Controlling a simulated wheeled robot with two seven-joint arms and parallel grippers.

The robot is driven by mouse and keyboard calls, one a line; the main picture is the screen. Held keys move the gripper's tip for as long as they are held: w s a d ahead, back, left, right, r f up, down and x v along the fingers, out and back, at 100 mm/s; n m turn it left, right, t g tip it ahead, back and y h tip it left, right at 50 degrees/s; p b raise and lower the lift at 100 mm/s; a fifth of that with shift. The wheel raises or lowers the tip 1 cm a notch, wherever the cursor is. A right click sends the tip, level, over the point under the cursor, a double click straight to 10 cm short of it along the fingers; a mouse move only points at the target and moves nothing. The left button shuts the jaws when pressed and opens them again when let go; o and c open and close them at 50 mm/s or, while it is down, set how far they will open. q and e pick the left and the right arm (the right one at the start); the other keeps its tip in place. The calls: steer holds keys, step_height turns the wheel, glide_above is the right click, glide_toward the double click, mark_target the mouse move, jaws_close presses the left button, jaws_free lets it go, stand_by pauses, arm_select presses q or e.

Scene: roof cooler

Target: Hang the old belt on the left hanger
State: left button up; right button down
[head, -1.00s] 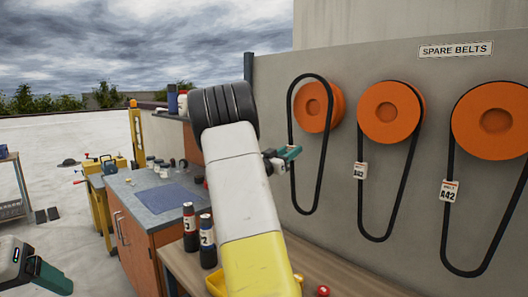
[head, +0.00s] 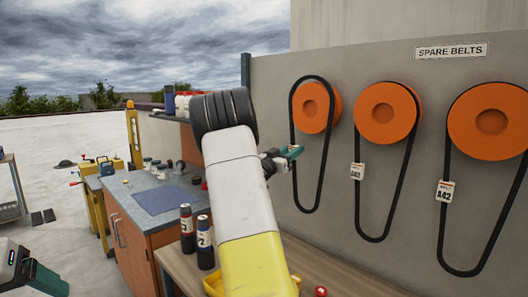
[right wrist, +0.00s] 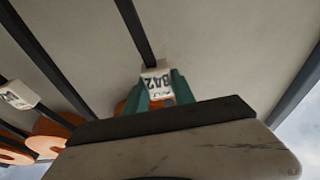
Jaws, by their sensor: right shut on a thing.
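The old belt (head: 322,172) is a long black loop at the left hanger (head: 316,107), an orange disc on the grey wall. Its top curves over the disc; I cannot tell whether it rests on it. My right gripper (head: 292,152) is at the belt's left strand, below the disc. In the right wrist view, the gripper (right wrist: 168,95) is shut on the belt at its white tag (right wrist: 157,80), and the strand (right wrist: 135,35) runs up from it. My left gripper (head: 40,278) is at the lower left, partly cut off, its opening unclear.
Two more orange hangers, the middle one (head: 386,112) and the right one (head: 491,121), carry tagged belts. A SPARE BELTS sign (head: 451,51) is above. Below are a wooden bench (head: 345,278) with bottles (head: 188,228) and a cabinet (head: 146,240).

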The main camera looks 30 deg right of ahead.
steer(key=shift+w+d, duration=0.15)
steer(key=shift+d, duration=0.5)
steer(key=shift+w+d, duration=0.1)
steer(key=shift+d, duration=0.1)
steer(key=shift+f, duration=0.4)
stand_by(0.9)
steer(key=shift+f, duration=0.6)
steer(key=c, duration=1)
jaws_free()
steer(key=shift+o, duration=0.2)
